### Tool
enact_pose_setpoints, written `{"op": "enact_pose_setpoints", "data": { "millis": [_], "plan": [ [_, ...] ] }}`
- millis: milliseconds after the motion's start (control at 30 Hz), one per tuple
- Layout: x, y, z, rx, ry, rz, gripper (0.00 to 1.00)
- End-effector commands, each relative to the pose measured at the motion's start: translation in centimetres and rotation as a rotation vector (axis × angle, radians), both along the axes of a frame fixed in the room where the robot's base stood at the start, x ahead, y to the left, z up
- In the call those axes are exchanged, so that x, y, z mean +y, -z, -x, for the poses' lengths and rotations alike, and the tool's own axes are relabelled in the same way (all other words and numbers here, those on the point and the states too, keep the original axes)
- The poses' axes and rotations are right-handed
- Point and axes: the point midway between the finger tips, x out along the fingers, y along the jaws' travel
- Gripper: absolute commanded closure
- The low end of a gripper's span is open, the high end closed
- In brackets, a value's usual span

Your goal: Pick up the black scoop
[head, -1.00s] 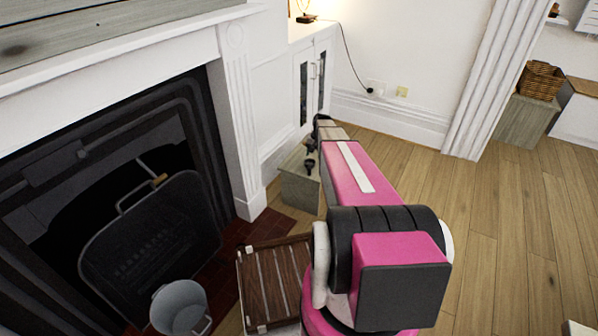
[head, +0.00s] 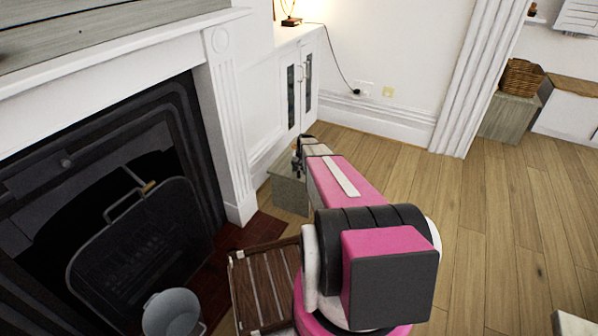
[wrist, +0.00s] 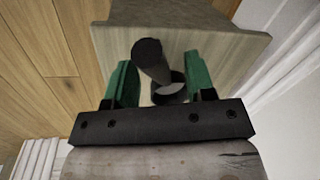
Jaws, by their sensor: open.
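The black scoop (wrist: 150,62) is in the wrist view, over the pale wooden box top (wrist: 215,45). Its round handle end points up toward the camera, and a dark rounded part with a light inside shows below it. My gripper (wrist: 157,68) is open, with one green finger on each side of the scoop. A gap shows beside each finger, and I see no clear contact. In the head view the wooden box (head: 290,192) stands by the white cabinet. My arm hides part of its top, and I cannot make out the scoop there.
The fireplace surround (head: 228,150) and a metal fire screen (head: 140,240) are on the left. A grey bucket (head: 172,313) and a slatted wooden crate (head: 265,285) stand near my arm. A white cabinet (head: 300,85) is behind the box. Open floor (head: 490,220) lies right.

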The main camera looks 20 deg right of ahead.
Motion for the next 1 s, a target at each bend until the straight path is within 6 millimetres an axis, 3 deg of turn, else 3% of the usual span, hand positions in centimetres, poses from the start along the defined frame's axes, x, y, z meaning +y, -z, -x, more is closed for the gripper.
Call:
{"op": "enact_pose_setpoints", "data": {
  "millis": [300,433,467,833,1000],
  "plan": [
    [0.2,0.8,0.0,0.0,-0.001,0.0,0.53],
    [0.2,0.8,0.0,0.0,-0.001,0.0,0.96],
    [0.2,0.8,0.0,0.0,-0.001,0.0,1.0],
    [0.2,0.7,0.0,0.0,-0.001,0.0,1.0],
    [0.2,-0.4,0.0,-0.001,-0.001,0.0,1.0]
  ]
}}
